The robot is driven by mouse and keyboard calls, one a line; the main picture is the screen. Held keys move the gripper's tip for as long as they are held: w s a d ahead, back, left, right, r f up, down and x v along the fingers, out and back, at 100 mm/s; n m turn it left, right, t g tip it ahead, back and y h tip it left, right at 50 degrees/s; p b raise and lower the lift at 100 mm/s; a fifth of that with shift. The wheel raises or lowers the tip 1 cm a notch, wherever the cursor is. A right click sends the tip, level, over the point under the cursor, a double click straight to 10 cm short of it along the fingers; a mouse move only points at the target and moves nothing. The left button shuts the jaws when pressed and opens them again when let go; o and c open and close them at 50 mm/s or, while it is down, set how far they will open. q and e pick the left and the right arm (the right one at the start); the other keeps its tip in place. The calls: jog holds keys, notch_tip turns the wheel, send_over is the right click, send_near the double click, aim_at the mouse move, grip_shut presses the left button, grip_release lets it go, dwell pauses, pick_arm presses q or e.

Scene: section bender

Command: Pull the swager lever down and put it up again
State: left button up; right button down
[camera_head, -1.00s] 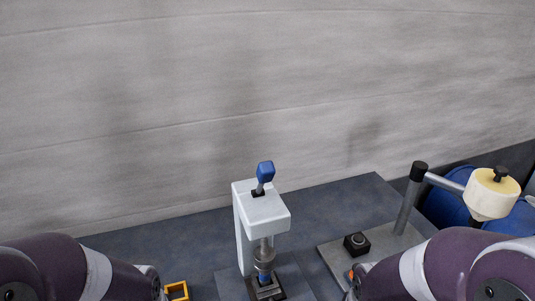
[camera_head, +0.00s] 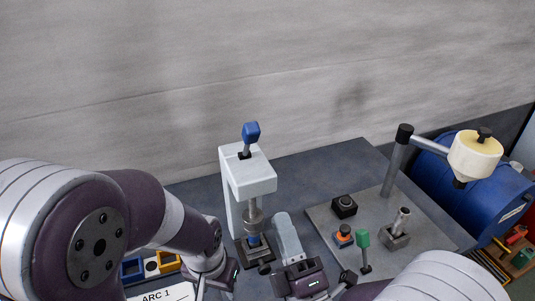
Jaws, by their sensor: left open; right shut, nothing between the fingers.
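A white press-like machine (camera_head: 250,172) stands on the dark table in the middle of the head view. A short lever with a blue knob (camera_head: 251,132) stands upright on its top; I take this for the swager lever. A metal ram (camera_head: 253,218) hangs below the machine's head over a dark base. My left gripper (camera_head: 212,282) is low and left of the machine, open, partly cut by the bottom edge. My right gripper (camera_head: 288,238) is shut and empty, just right of the machine's base. Both grippers are below the blue knob and apart from it.
On the right, a grey plate (camera_head: 325,215) carries a black button box (camera_head: 344,206), an orange-topped button (camera_head: 343,236), a green-knobbed lever (camera_head: 363,245) and a post with a cream lamp-like head (camera_head: 475,156). Blue and yellow bins (camera_head: 132,269) sit lower left.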

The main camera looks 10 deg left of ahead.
jog(key=shift+a, duration=0.15)
jog(key=p, duration=0.5)
send_near(252, 139)
jog(key=x, duration=0.5)
jog(key=shift+w+a+r, duration=0.15)
jog(key=shift+w+r, duration=0.05)
jog(key=shift+w, duration=0.05)
jog(key=shift+w+a+r, duration=0.15)
jog(key=shift+w+a, duration=0.15)
jog(key=shift+w, duration=0.15)
jog(key=shift+p, duration=0.3)
